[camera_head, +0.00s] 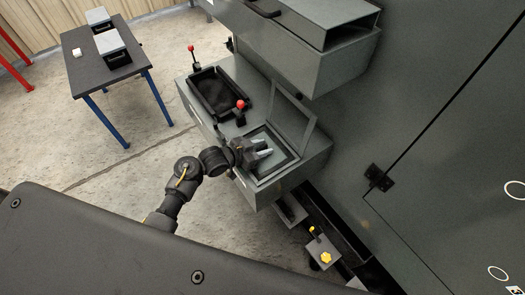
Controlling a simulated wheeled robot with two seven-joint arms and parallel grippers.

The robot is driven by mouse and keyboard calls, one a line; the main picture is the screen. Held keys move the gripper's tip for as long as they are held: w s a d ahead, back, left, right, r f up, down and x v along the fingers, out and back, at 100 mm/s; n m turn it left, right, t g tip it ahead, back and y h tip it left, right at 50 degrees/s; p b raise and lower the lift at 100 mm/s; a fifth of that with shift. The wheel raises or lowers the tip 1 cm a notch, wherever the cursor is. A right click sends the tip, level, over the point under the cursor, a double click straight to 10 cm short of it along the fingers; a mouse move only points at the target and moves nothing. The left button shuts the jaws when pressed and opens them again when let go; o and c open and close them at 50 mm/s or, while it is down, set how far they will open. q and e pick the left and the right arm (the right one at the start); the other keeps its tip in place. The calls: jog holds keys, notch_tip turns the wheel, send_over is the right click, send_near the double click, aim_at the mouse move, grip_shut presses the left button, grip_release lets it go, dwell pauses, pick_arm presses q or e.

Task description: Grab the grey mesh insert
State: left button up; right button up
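My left gripper (263,149) is over a square framed opening (284,162) in the grey bench. Its two light fingertips show a small gap between them, with nothing visible held. A flat grey-green surface lies inside this frame beneath the fingers; it may be the grey mesh insert, but its texture is too small to tell. A raised, hinged-looking grey frame (307,128) stands at the right edge of the opening. A black tray (213,108) with a dark inside sits farther back on the bench. My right gripper is not in view.
Red-knobbed levers (191,49) stand by the black tray. A grey cabinet (340,65) overhangs the bench at right. A dark table (85,76) with blue legs holds two grey-lidded boxes and a small white block. Open floor lies between.

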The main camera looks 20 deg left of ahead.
pick_arm(q)
grip_shut()
jog(key=shift+r, duration=0.1)
jog(key=shift+r, duration=0.65)
jog(key=s+a+r+b, duration=0.1)
jog(key=s+a+r, duration=0.1)
jog(key=s+r, duration=0.9)
jog(key=s, duration=0.3)
jog(key=shift+r, duration=0.25)
